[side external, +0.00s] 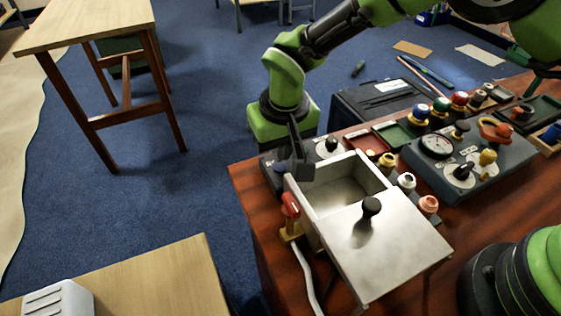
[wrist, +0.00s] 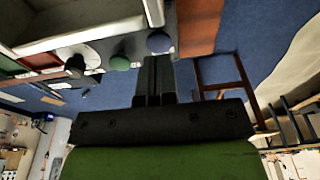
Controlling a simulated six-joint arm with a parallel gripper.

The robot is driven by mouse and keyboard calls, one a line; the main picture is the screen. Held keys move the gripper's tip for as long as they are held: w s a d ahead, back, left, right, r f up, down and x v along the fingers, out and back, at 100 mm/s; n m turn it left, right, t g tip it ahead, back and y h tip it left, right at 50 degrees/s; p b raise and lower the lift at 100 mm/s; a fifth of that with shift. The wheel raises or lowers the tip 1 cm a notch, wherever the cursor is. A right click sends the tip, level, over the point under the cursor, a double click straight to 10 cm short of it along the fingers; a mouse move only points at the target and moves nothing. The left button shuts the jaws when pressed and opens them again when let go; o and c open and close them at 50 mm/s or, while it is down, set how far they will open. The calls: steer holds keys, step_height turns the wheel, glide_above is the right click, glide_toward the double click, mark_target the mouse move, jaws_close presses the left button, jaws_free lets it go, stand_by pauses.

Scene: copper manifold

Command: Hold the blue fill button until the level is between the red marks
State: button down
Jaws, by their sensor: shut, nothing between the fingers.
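The blue button (wrist: 158,42) shows in the wrist view just beyond my gripper's fingertips (wrist: 153,62). A green button (wrist: 120,62) sits to its left. In the side view my gripper (side external: 294,165) points down over the small dark panel behind the metal box, and it largely hides the buttons there. Its fingers are together and empty. I cannot tell whether the fingertips touch the blue button or whether it is pressed down. No level display or red marks can be made out in either view.
An open metal box (side external: 341,190) with a lid (side external: 395,250) and black knob stands close in front of my gripper. A red-handled valve (side external: 290,205) is at its left. A dial console (side external: 490,165), several coloured knobs and trays crowd the right of the bench.

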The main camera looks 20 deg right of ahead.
mark_target(280, 166)
steer(key=shift+f, duration=1.25)
stand_by(6.8)
